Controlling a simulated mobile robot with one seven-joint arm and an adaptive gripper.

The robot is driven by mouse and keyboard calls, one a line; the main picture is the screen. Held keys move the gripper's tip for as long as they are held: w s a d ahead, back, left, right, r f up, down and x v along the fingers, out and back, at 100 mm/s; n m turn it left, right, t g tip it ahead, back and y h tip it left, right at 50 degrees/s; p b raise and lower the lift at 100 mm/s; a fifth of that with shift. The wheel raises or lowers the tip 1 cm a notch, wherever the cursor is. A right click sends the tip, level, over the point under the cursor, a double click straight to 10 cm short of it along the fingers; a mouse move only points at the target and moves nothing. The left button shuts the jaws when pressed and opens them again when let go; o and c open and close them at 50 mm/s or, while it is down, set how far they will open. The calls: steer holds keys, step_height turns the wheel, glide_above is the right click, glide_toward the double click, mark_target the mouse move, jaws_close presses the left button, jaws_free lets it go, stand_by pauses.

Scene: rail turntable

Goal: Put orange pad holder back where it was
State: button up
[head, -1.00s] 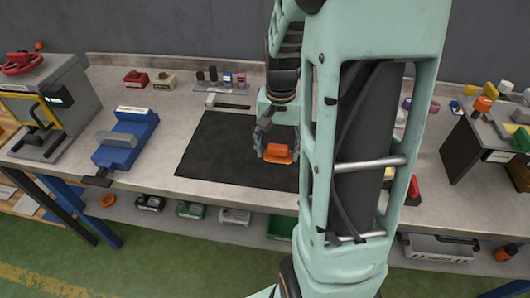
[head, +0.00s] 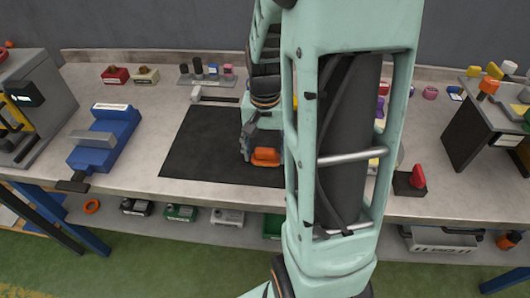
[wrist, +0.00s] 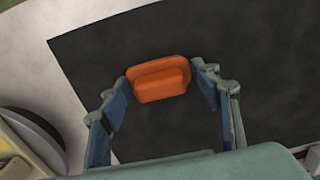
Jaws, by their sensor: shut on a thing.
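The orange pad holder (head: 265,157) is held by my gripper (head: 254,150) over the right part of the dark mat (head: 205,145). In the wrist view the holder (wrist: 160,82) is between my gripper's two blue-grey fingers (wrist: 163,78), at the fingertips, with the mat (wrist: 265,60) behind it. My gripper is shut on the holder. I cannot tell the exact gap between the holder and the mat. My arm hides the bench just right of the holder in the head view.
A blue vise (head: 103,138) stands left of the mat. A rack of small pieces (head: 208,75) is behind it. A red-topped dark block (head: 411,182) sits to the right, near the bench front. A dark-sided stand (head: 478,130) is farther right. The bench in front of the mat is clear.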

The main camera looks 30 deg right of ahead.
mark_target(264, 150)
steer(key=o, duration=1.1)
steer(key=shift+f, duration=0.1)
step_height(264, 150, up, 12)
steer(key=shift+r+p, duration=0.2)
steer(key=shift+p, duration=0.55)
steer(key=shift+w, duration=0.1)
